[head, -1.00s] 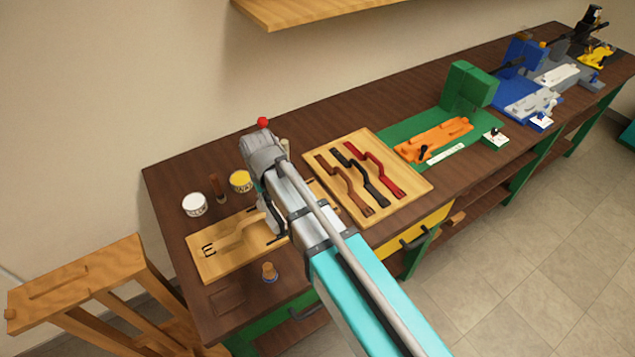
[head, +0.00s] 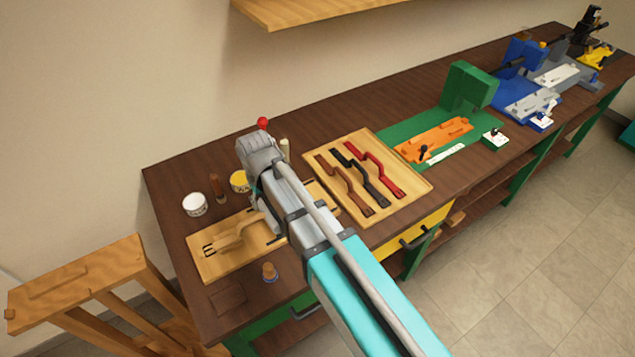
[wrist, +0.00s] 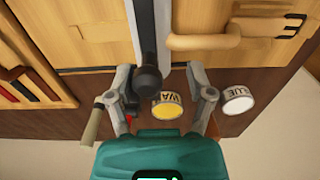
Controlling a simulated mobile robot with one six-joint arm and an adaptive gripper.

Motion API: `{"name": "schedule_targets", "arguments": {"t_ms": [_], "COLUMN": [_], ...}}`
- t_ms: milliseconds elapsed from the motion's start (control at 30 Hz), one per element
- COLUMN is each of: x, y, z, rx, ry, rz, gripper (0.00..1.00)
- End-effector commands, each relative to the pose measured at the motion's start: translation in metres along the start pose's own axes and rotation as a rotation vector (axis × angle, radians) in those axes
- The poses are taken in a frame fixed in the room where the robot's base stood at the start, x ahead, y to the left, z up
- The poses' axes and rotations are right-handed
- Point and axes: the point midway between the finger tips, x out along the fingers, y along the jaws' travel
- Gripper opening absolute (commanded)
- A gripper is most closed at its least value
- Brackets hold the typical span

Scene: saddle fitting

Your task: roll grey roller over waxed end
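A tan strap (head: 236,236) lies on a light wooden board (head: 212,266), and its left end has dark slots or marks. The wrist view also shows the strap (wrist: 205,42) and the board (wrist: 100,45). I cannot tell any wax on it. My gripper (wrist: 161,85) has its fingers spread apart. In the head view my arm hides most of it. Between the fingers, a grey bar with a dark rounded end (wrist: 148,82) reaches in from the top of the wrist view. I cannot tell whether this is the grey roller; neither finger visibly touches it.
A yellow wax tin (head: 239,181), a white glue tin (head: 194,204) and a slim brown tool (head: 217,187) stand behind the board. A small cork-topped piece (head: 269,271) stands in front. A tray with three coloured straps (head: 416,178) lies to the right.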

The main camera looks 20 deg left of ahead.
Motion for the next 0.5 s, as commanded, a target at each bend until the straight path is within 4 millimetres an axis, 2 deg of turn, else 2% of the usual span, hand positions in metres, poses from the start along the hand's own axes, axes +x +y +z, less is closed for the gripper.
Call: {"name": "schedule_targets", "arguments": {"t_ms": [267,500], "x": [-0.003,-0.017], "y": [0.002,0.002], "z": [0.001,0.001], "rx": [0.002,0.003], "ry": [-0.001,-0.002], "rz": [0.003,0.004], "gripper": [0.69,0.69]}}
